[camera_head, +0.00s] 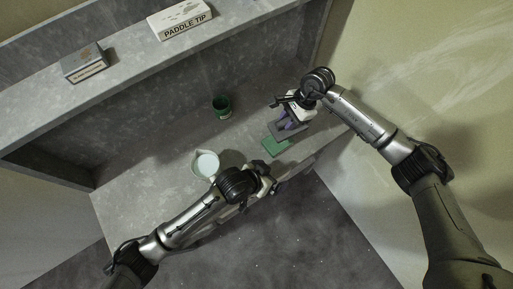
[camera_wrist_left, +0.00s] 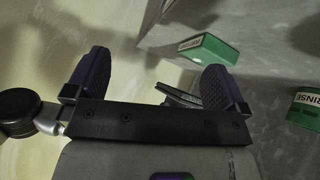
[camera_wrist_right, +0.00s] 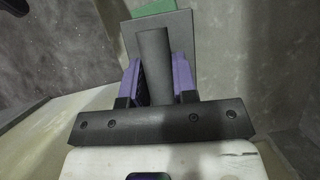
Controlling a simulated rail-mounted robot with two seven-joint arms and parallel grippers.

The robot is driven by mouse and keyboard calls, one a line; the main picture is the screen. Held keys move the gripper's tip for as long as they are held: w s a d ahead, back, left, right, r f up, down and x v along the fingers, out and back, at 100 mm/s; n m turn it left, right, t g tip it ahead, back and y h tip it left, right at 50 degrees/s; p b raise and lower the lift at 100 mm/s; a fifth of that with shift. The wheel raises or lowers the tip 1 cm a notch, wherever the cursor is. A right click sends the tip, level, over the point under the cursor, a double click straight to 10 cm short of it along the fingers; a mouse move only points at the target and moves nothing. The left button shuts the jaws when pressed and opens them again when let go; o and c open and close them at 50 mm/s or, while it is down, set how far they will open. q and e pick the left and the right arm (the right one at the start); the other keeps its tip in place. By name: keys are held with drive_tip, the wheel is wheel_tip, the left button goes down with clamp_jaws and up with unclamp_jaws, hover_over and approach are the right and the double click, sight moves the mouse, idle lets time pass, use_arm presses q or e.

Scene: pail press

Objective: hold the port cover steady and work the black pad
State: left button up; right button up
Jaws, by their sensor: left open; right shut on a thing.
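A grey plate with an upright dark bar (camera_wrist_right: 152,62), which looks like the port cover, lies at the right end of the counter. My right gripper (camera_head: 289,121) is shut on its bar; purple fingers press both sides in the right wrist view (camera_wrist_right: 157,80). My left gripper (camera_head: 272,182) is open and empty at the counter's front edge, its purple fingers wide apart in the left wrist view (camera_wrist_left: 153,82). A dark flat piece (camera_wrist_left: 180,95) shows beyond and between them, partly hidden; I cannot tell for certain that it is the black pad.
A green box (camera_head: 275,147) lies beside the plate. A white pail (camera_head: 206,164) with pale contents stands near my left forearm. A green cup (camera_head: 222,106) labelled RINSE stands farther back. Boxes, one marked PADDLE TIP (camera_head: 181,19), sit on the upper shelf. The counter's left part is clear.

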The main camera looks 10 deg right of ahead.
sight(269, 147)
use_arm(q)
drive_tip(key=w+a+m, duration=0.1)
drive_tip(key=w, duration=0.2)
drive_tip(key=w+f+m, duration=0.1)
drive_tip(key=w, duration=0.2)
drive_tip(key=w+a+t, duration=0.1)
drive_tip(key=w, duration=0.2)
drive_tip(key=shift+w+a+f+m, duration=0.15)
drive_tip(key=shift+w+a+m, duration=0.05)
drive_tip(key=shift+a+m, duration=0.2)
drive_tip(key=shift+x, duration=3.65)
drive_tip(key=shift+w+a+f, duration=0.1)
drive_tip(key=shift+a, duration=0.05)
drive_tip(key=c, duration=1.1)
